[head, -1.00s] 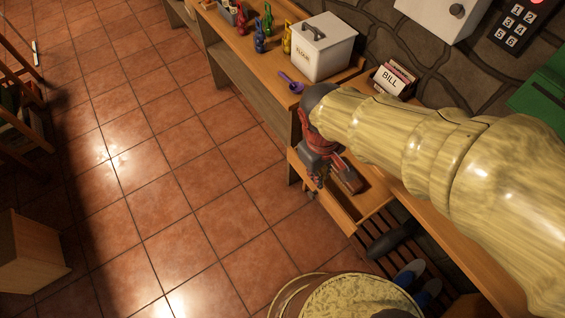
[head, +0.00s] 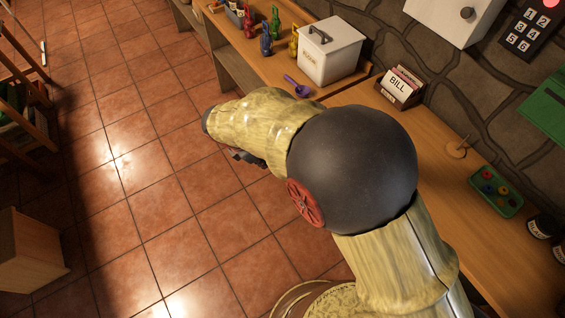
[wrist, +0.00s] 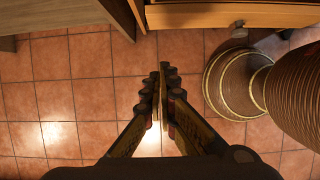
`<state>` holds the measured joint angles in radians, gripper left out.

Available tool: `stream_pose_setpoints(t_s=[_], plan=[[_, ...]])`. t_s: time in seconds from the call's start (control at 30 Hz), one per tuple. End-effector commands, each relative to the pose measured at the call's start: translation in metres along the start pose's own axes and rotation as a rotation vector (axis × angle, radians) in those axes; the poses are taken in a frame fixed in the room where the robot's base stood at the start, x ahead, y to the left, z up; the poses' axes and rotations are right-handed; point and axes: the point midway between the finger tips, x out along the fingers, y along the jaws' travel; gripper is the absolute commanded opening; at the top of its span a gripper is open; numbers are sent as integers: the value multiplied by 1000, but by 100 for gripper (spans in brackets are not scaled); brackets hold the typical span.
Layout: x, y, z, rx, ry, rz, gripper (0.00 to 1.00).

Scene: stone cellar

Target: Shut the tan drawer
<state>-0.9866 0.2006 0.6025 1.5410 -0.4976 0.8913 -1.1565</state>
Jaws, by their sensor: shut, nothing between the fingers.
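The tan drawer shows in the wrist view as what looks like its wooden front (wrist: 235,16), along the top edge. In the head view my arm hides it, so how far it stands open cannot be told. My gripper (wrist: 163,70) is shut and empty, with its fingertips together over the tiled floor, below the wooden front in the picture and apart from it. In the head view only a small dark part of the gripper (head: 246,157) shows beneath my arm, out over the floor to the left of the desk (head: 435,135).
The desk holds a card box marked BILL (head: 398,87) and a green tray (head: 495,190). The neighbouring bench holds a white canister (head: 331,50), a purple scoop (head: 297,86) and several coloured bottles (head: 267,38).

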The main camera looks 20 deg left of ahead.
Motion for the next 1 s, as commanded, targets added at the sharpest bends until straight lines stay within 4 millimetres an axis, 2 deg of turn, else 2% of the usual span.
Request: stream_pose_setpoints(t_s=[0.17, 0.6, 0.8, 1.0], plan=[[20, -1, -1, -4, 0, -3, 0], [105, -1, -1, -2, 1, -3, 0], [111, 0, 27, 2, 1, 0, 0], [114, -1, 37, 0, 1, -1, 0]])
